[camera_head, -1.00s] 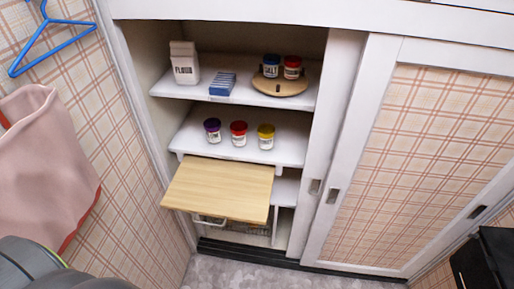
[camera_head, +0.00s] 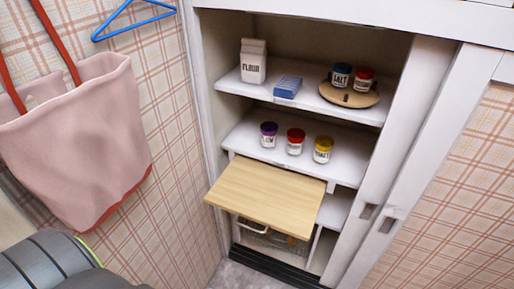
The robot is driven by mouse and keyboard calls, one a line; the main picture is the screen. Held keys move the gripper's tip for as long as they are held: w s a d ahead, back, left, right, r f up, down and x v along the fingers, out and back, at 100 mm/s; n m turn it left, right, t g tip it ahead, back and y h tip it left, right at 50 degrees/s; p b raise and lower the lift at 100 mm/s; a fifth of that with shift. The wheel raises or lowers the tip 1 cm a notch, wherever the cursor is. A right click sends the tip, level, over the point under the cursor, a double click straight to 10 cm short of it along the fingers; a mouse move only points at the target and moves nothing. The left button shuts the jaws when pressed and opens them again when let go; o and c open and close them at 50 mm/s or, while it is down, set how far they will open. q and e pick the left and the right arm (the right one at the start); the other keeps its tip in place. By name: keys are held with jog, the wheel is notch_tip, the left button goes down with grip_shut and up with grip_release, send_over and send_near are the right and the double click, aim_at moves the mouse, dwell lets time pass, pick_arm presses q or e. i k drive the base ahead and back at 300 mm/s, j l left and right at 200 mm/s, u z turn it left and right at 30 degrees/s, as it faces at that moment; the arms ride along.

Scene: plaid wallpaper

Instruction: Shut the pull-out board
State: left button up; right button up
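The pull-out board (camera_head: 265,196) is a light wooden panel below the middle shelf of the white cupboard. It sticks out past the shelf front, towards me and slightly left. Nothing rests on it. Neither of my grippers shows in the head view. A rounded grey part at the bottom left looks like part of my own body.
The middle shelf (camera_head: 250,137) holds purple, red and yellow-lidded jars. The upper shelf (camera_head: 232,86) holds a flour carton, a blue box and a round wooden tray (camera_head: 345,99) with two jars. A wire basket (camera_head: 270,238) sits under the board. A pink bag (camera_head: 75,150) hangs left.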

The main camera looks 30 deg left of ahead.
aim_at(268, 191)
jog(key=u, duration=1.05)
